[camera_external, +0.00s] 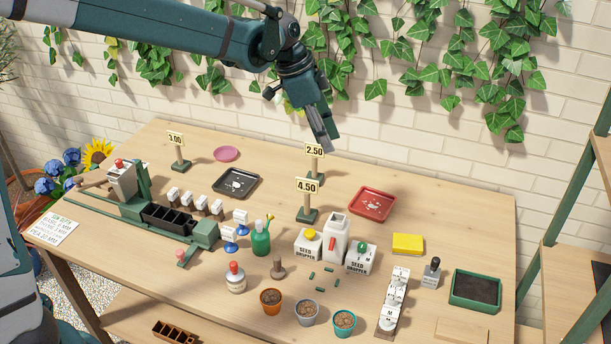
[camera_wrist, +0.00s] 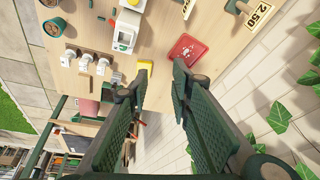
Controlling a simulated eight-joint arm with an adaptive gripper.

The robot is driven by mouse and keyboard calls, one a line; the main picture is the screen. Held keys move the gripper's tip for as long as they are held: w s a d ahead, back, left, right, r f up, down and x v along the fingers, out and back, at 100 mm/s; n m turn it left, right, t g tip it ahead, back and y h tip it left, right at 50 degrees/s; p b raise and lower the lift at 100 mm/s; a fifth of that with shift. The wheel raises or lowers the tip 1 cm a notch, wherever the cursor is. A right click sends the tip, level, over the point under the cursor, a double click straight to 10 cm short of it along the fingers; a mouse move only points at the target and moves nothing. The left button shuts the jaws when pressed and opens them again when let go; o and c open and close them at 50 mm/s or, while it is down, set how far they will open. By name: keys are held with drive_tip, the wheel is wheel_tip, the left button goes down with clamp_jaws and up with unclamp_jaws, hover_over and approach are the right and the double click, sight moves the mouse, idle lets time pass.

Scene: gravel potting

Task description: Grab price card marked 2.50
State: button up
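The price card marked 2.50 (camera_external: 315,151) is a cream card with black figures, upright on a wooden post in a green base at the back of the table. In the wrist view the 2.50 card (camera_wrist: 258,15) shows at the top right, beyond the fingers. My gripper (camera_external: 328,143) hangs close above and slightly right of the card in the external view. In the wrist view my gripper (camera_wrist: 160,75) has its two green fingers apart with nothing between them. I cannot tell from the external view how far the fingers are from the card.
The 4.50 card (camera_external: 307,186) stands just in front, and the 3.00 card (camera_external: 176,139) stands at the left. A red tray (camera_external: 371,204) lies to the right and a black tray (camera_external: 236,184) to the left. Ivy (camera_external: 440,75) hangs on the brick wall behind.

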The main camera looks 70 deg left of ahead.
drive_tip(key=w+a+f+m+p, duration=0.1)
drive_tip(key=w+a+f, duration=0.2)
drive_tip(key=a, duration=0.4)
drive_tip(key=w+a+f+m+p, duration=0.1)
drive_tip(key=w+a+f+p, duration=0.1)
drive_tip(key=a, duration=0.5)
drive_tip(key=m+h+p, duration=0.1)
drive_tip(key=h+p, duration=0.1)
hover_over(315, 144)
drive_tip(key=s+a, duration=0.1)
drive_tip(key=s, duration=0.1)
wheel_tip(315, 144, down, 8)
drive_tip(key=shift+s+a+f, duration=0.2)
drive_tip(key=shift+a+f, duration=0.05)
drive_tip(key=shift+a, duration=0.35)
drive_tip(key=shift+f, duration=0.1)
drive_tip(key=shift+x, duration=1.2)
drive_tip(key=shift+d+f, duration=0.1)
drive_tip(key=shift+p+x, duration=0.35)
drive_tip(key=shift+x, duration=2.15)
